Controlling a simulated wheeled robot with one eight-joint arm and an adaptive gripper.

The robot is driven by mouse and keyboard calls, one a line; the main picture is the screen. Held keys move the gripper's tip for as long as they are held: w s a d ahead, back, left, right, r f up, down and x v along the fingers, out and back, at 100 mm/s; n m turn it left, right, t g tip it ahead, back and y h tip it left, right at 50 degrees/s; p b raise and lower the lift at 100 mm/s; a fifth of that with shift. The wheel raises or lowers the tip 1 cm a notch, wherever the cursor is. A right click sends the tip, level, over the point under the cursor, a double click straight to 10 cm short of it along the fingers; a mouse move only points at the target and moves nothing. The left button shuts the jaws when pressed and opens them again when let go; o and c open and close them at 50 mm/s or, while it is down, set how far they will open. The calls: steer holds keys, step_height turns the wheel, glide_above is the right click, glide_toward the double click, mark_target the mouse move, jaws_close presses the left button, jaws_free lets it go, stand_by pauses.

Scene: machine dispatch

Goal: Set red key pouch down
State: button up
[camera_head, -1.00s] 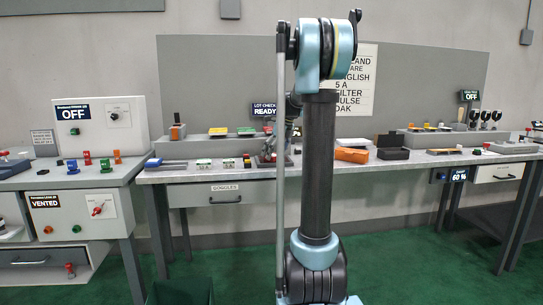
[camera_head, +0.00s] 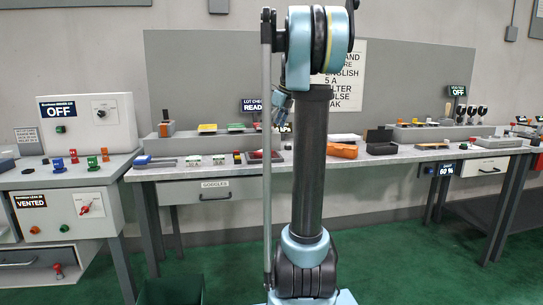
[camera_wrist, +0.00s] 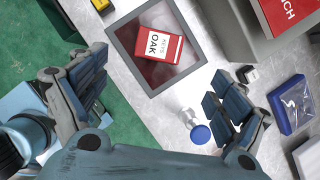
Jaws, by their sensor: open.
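The red key pouch (camera_wrist: 159,46), with a white label reading KEYS OAK, lies in a shallow grey-rimmed tray (camera_wrist: 118,42) in the wrist view. In the head view the tray (camera_head: 252,161) is on the long bench, with red showing in it, partly behind my arm. My gripper (camera_wrist: 160,95) is open and empty, its two fingers wide apart, with the pouch beyond them and clear of both. In the head view my gripper (camera_head: 283,108) is raised above the bench, partly hidden by my arm.
A blue-topped clear object (camera_wrist: 199,134) stands near the right finger in the wrist view, with a blue tray (camera_wrist: 291,103) farther right. A grey block with a red panel (camera_wrist: 285,14) is at top right. On the bench are an orange box (camera_head: 342,151) and a black box (camera_head: 380,147).

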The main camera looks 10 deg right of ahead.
steer(key=s+a+f+n+h, duration=0.1)
steer(key=s+f+n, duration=0.3)
steer(key=s, duration=0.3)
steer(key=s+a+f+n, duration=0.25)
steer(key=s+n, duration=0.25)
steer(key=s, duration=0.3)
steer(key=s+a+f+n+h, duration=0.1)
steer(key=s+f+n, duration=0.35)
steer(key=s, duration=0.25)
steer(key=s+f+n+h, duration=0.1)
steer(key=s+f+n, duration=1.2)
steer(key=s+f, duration=0.5)
steer(key=shift+s+f+n+g, duration=0.35)
steer(key=shift+f+g, duration=0.05)
steer(key=shift+f, duration=0.15)
